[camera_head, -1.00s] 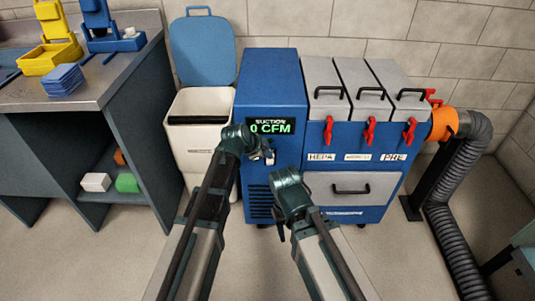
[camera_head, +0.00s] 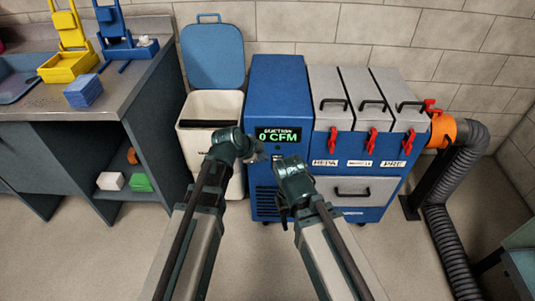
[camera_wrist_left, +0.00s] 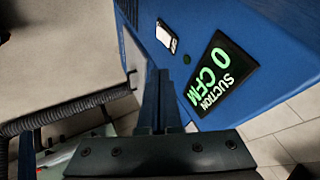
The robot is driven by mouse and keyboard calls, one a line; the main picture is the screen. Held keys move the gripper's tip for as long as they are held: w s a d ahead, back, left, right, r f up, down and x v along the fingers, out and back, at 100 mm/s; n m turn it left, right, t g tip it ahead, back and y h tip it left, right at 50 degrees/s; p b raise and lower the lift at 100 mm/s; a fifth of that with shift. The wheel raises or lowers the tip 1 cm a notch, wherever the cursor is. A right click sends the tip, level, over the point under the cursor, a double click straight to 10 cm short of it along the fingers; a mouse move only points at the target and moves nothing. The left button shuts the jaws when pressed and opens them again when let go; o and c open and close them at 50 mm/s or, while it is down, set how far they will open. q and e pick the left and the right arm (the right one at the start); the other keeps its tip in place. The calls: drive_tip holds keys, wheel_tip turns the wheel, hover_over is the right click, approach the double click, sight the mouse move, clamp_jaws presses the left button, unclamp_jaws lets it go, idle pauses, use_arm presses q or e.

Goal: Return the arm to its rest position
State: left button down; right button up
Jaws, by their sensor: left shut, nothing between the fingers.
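My left arm comes in from the left in the head view, with its gripper (camera_head: 258,155) in front of the blue suction machine (camera_head: 276,90). In the left wrist view the left gripper's fingers (camera_wrist_left: 160,100) are together and empty, pointing along the machine's blue front with its "SUCTION 0 CFM" display (camera_wrist_left: 216,80). Whether they touch the machine is not clear. My right arm reaches forward beside it; its gripper (camera_head: 284,217) hangs low in front of the machine, small and dark, so its jaws are hard to read.
A white bin (camera_head: 210,108) with a raised blue lid stands left of the machine. A grey workbench (camera_head: 120,95) with yellow and blue stands is farther left. A black hose (camera_head: 450,225) runs down at the right. Open floor lies in front.

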use_arm(q)
drive_tip(key=shift+r, duration=0.1)
idle(0.4)
drive_tip(key=s+a+r+n+g+y+p, duration=0.1)
drive_tip(key=s+r+n+g+y+p, duration=0.2)
drive_tip(key=s+r+n+p, duration=0.3)
drive_tip(key=s+a+r+n+g+y+p, duration=0.1)
drive_tip(key=s+r+n+g+y+p, duration=0.2)
drive_tip(key=s+r+n+p, duration=0.3)
drive_tip(key=s+r+p, duration=0.4)
drive_tip(key=s+p, duration=0.5)
drive_tip(key=shift+a+r+n, duration=0.2)
drive_tip(key=shift+a+n, duration=0.15)
drive_tip(key=shift+n, duration=0.05)
drive_tip(key=shift+s, duration=0.1)
